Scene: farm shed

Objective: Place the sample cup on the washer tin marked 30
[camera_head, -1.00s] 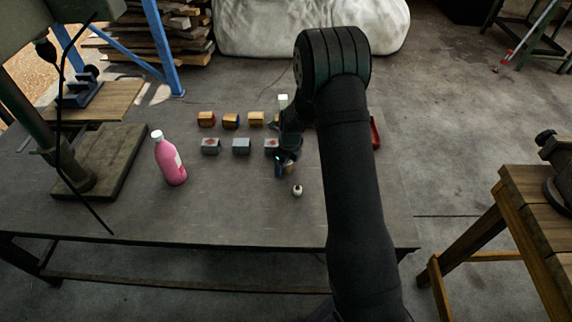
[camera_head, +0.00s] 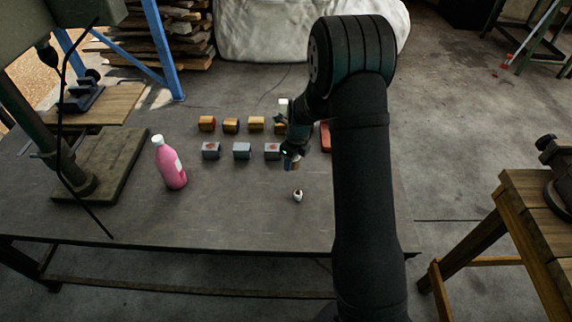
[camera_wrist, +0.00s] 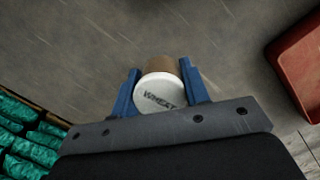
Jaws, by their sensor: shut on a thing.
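My gripper (camera_wrist: 160,98) is shut on the sample cup (camera_wrist: 159,97), a small brown cup with a white lid reading "WHEAT". In the head view my gripper (camera_head: 290,157) is over the table, right of the front row of tins. Three grey tins stand in that row: left (camera_head: 211,151), middle (camera_head: 242,151) and right (camera_head: 272,151). Red marks show on at least two of them. Behind is a row of orange-brown boxes (camera_head: 231,125), the rightmost partly hidden by my arm. No number is legible, so I cannot tell which tin is marked 30.
A pink bottle (camera_head: 170,163) stands left on the table (camera_head: 215,215). A small white item (camera_head: 298,195) sits in front of my gripper. A red tray (camera_wrist: 300,65) lies to the right. Green packets (camera_wrist: 25,135) show lower left in the wrist view. The table's front is mostly clear.

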